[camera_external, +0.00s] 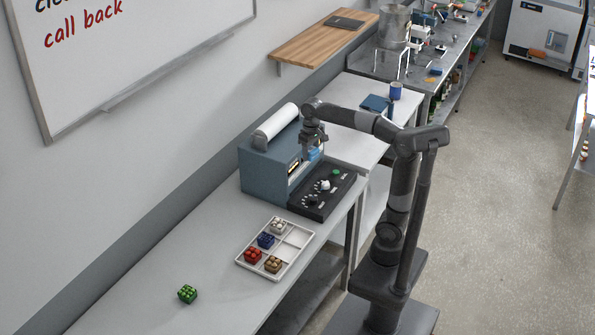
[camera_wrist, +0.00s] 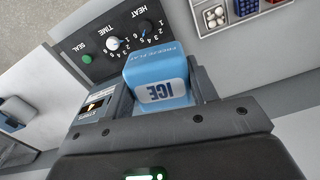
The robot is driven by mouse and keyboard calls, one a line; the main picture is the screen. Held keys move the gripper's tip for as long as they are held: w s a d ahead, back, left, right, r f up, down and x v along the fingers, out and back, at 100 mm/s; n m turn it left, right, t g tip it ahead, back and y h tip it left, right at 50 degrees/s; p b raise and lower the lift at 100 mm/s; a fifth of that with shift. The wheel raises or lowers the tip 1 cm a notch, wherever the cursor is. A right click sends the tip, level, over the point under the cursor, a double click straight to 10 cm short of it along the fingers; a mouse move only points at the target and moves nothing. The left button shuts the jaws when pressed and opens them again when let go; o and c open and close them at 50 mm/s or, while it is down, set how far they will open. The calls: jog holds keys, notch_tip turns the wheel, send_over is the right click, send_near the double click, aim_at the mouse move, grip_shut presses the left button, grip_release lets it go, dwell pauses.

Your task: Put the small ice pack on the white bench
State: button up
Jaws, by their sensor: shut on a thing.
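The small ice pack (camera_wrist: 158,72) is light blue with a white label reading ICE. It sits between the two fingers of my gripper (camera_wrist: 162,92), which is shut on it. In the external view my gripper (camera_external: 313,142) points down over the blue-grey sealing machine, and a bit of the ice pack (camera_external: 314,155) shows below it. The gap between pack and machine is hard to judge. A long white bench (camera_external: 150,290) runs along the wall at the front. Another white bench top (camera_external: 345,145) lies beyond the machine.
The sealing machine (camera_external: 252,172) has a white roll (camera_external: 275,125) on top and a black panel (camera_external: 324,192) with knobs.

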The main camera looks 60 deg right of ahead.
jog(key=w+d+r+m, duration=0.1)
jog(key=w+d+m, duration=0.4)
jog(key=d, duration=0.9)
jog(key=w+d+r+m, duration=0.25)
jog(key=w+d, duration=0.45)
jog(key=d, duration=0.6)
jog(key=s+d+f+m, duration=0.2)
jog(key=s+d+m, duration=0.1)
jog(key=d, duration=0.7)
jog(key=s+d+f+m, duration=0.2)
jog(key=s+d+m, duration=0.1)
jog(key=d, duration=0.6)
jog(key=s+d+f+m, duration=0.2)
jog(key=s+d+m, duration=0.1)
jog(key=d, duration=0.7)
send_over(334, 145)
jog(key=shift+n, duration=0.25)
notch_tip(334, 145, down, 25)
jog(key=shift+s+r, duration=0.15)
jog(key=shift+a+f, duration=0.1)
jog(key=shift+f, duration=1.85)
jog(key=shift+f, duration=0.15)
jog(key=o, duration=1)
